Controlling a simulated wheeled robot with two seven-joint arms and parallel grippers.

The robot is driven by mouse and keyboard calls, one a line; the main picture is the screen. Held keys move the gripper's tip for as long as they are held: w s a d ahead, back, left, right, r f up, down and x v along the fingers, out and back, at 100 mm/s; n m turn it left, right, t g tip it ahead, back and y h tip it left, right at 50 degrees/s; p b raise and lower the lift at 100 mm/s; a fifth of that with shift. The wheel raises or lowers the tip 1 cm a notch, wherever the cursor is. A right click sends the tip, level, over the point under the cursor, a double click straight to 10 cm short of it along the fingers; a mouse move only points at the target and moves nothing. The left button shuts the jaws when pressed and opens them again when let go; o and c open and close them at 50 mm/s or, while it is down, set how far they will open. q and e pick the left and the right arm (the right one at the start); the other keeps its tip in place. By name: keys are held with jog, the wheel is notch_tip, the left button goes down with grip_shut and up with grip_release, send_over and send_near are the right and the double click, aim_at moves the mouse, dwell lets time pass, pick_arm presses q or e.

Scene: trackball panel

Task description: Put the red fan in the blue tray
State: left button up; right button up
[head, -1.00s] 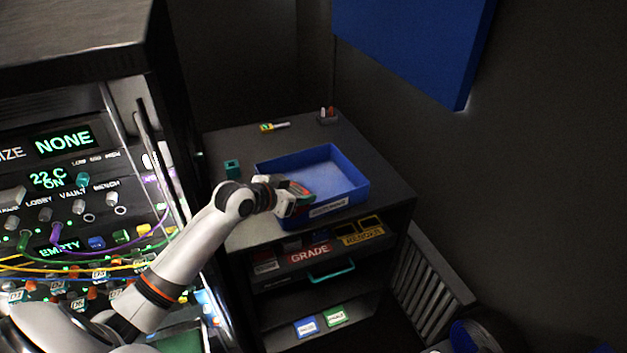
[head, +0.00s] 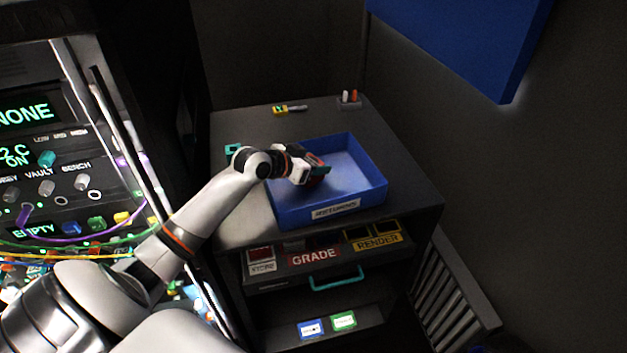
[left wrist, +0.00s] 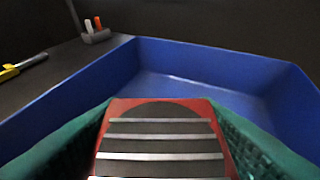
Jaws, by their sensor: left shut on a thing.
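The blue tray (head: 375,197) sits on top of the dark cabinet, with a white label on its front wall. My left gripper (head: 322,172) reaches over the tray from the left and is shut on the red fan (head: 314,162). In the left wrist view, the red fan (left wrist: 160,140) shows a red frame with a dark slatted face between my green finger pads. The blue tray (left wrist: 215,92) lies beyond and below it there. Whether the fan touches the tray floor I cannot tell. My right gripper is not in view.
A small holder with red and white pegs (head: 349,100) and a yellow-handled tool (head: 290,108) lie behind the tray. A teal piece (head: 233,149) stands left of it. The panel with cables (head: 70,190) is at the left. The cabinet top (head: 400,180) right of the tray is clear.

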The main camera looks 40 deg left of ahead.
pick_arm(q)
jog(key=shift+s+f+b, duration=0.25)
jog(key=shift+f+b, duration=0.85)
jog(key=shift+f, duration=0.1)
jog(key=shift+s+f+b, duration=0.15)
jog(key=shift+f+b, duration=0.1)
jog(key=shift+b, duration=0.05)
jog(key=shift+w+f, duration=0.1)
jog(key=shift+w, duration=0.1)
jog(key=o, duration=1)
jog(key=shift+s, duration=0.1)
